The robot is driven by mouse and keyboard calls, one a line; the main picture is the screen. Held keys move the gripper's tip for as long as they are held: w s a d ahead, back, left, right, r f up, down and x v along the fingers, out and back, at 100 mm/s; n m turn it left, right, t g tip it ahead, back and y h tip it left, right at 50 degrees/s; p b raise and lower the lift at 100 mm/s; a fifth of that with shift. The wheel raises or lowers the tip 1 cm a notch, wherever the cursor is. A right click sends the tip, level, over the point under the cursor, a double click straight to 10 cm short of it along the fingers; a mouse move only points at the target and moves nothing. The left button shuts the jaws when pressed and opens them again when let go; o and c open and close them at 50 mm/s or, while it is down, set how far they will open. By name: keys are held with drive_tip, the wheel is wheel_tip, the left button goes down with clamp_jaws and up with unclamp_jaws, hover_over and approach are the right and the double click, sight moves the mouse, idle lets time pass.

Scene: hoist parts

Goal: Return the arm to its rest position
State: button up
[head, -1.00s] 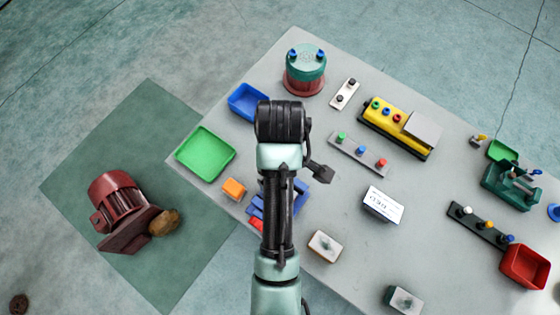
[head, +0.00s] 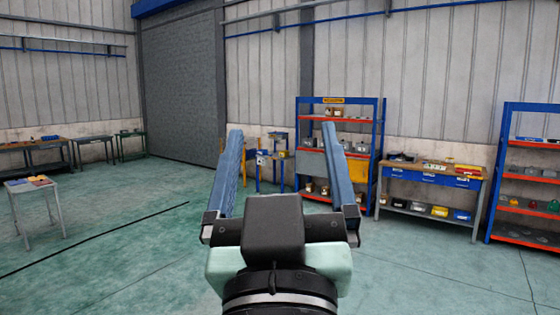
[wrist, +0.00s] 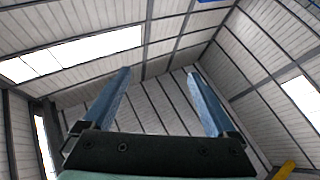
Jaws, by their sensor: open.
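My gripper (head: 283,135) is raised in front of the head camera, its two blue fingers spread apart and pointing up and away. Nothing is between them. In the wrist view my gripper (wrist: 160,75) also shows open and empty, against the roof and upper walls of the hall. The table with the hoist parts is not in view now.
A blue shelf rack (head: 339,150), a workbench with blue drawers (head: 430,185) and a second rack (head: 527,180) stand along the right wall. A small table (head: 30,184) and benches (head: 95,140) are at left. The green floor (head: 130,240) between is clear.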

drive_tip(key=s+r+m+t, duration=0.1)
drive_tip(key=s+r+t, duration=0.2)
drive_tip(key=s+r, duration=0.3)
drive_tip(key=shift+r, duration=0.2)
drive_tip(key=shift+a, duration=0.1)
